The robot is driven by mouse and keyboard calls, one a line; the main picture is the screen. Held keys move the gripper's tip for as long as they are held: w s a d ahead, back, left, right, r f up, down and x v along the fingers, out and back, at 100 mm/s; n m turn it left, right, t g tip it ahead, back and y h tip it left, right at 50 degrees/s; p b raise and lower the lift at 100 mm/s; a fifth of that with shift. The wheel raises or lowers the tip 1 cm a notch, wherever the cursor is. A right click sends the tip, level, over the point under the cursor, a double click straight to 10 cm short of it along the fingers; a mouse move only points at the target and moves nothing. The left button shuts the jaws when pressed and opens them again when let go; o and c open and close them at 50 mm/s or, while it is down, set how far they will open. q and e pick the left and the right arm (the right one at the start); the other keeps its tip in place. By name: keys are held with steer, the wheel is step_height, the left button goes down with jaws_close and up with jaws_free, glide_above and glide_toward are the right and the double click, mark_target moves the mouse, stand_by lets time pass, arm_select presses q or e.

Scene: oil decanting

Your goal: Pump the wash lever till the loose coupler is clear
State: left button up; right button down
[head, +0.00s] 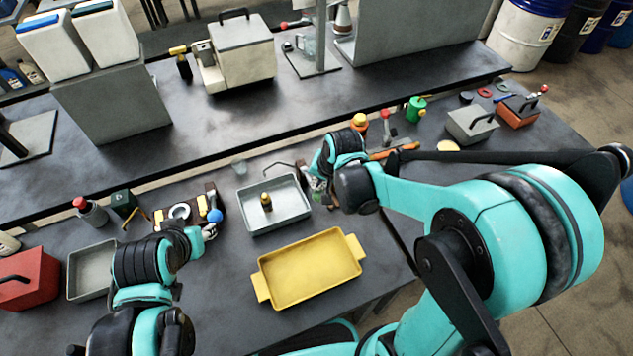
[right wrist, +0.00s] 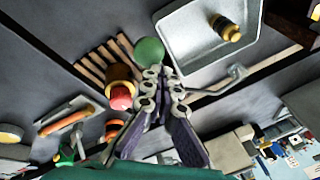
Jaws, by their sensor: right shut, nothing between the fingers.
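The loose coupler, a small brass and black cylinder (head: 266,203), stands in the grey metal tray (head: 247,218). In the right wrist view the coupler (right wrist: 228,30) shows in the same tray (right wrist: 185,73). A green ball knob (right wrist: 150,51), which looks like the end of the wash lever, is just beyond my right fingertips; its shaft is hidden. My right gripper (right wrist: 162,84) is shut and empty, close to the knob; I cannot tell whether they touch. In the head view my right gripper (head: 318,186) is right of the tray, partly hidden by its wrist. My left gripper (head: 209,231) is near a blue ball (head: 215,215); its fingers are unclear.
A bent metal spout (head: 280,165) reaches toward the grey tray. A yellow tray (head: 310,270) lies in front. A red box (head: 28,278) and a second grey tray (head: 75,275) are at left. Tools and a green can (head: 416,108) lie behind my right arm.

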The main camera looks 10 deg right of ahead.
steer(key=shift+s+d+f+b, duration=0.1)
steer(key=shift+s+f+b, duration=0.2)
steer(key=shift+f+b, duration=0.2)
steer(key=shift+s+f+b, duration=0.25)
steer(key=shift+f+b, duration=0.15)
steer(key=shift+f, duration=0.2)
stand_by(1.0)
stand_by(0.6)
steer(key=shift+w+a+r+p, duration=0.1)
steer(key=shift+w+r+p, duration=0.35)
steer(key=shift+r+p, duration=0.4)
steer(key=shift+w+a+r+p, duration=0.1)
steer(key=shift+w+r+p, duration=0.45)
steer(key=shift+r, duration=0.55)
steer(key=shift+w+a+r+p, duration=0.1)
steer(key=shift+w+r+p, duration=0.3)
steer(key=shift+r+p, duration=0.45)
steer(key=shift+r, duration=0.2)
steer(key=r+p, duration=0.1)
steer(key=w+r+p, duration=0.1)
steer(key=r, duration=0.1)
steer(key=w+r, duration=0.1)
steer(key=shift+w+a+r+p, duration=0.1)
steer(key=shift+a+r+p, duration=0.1)
steer(key=shift+p, duration=0.2)
